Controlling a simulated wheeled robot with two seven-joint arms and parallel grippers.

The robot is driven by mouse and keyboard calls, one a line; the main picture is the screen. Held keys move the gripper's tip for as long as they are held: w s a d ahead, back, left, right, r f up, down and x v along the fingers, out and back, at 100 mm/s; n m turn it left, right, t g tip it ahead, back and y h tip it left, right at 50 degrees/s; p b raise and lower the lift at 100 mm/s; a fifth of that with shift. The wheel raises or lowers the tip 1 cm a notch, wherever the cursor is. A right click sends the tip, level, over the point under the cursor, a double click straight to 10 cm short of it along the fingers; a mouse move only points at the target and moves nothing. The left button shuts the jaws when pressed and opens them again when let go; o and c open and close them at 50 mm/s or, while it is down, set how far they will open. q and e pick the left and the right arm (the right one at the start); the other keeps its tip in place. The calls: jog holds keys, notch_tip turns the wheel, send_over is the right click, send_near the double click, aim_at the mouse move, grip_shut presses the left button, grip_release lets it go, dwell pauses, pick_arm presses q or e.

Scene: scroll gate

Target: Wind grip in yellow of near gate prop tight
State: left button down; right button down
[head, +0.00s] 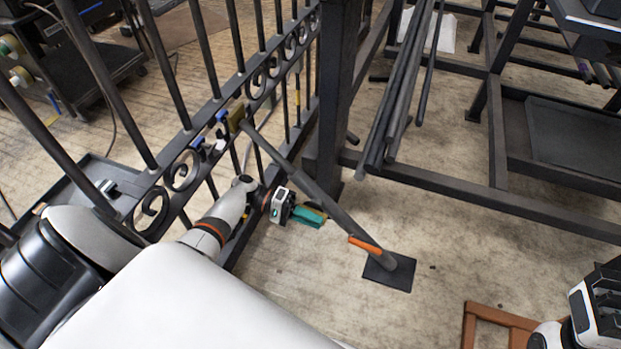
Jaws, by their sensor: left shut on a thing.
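The near gate prop (318,196) is a dark tube that slants from the scroll gate (190,120) down to a black floor plate (401,275). A yellow block (235,117) is at its upper end against the gate.
A dark steel post (333,90) stands behind the prop. A rack (450,170) with long bars (400,90) fills the upper right. Blue clamps (197,142) sit on the gate rail. A brown frame (490,318) lies at the lower right.

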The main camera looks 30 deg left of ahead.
pick_arm(q)
jog(key=c, duration=1.3)
grip_release()
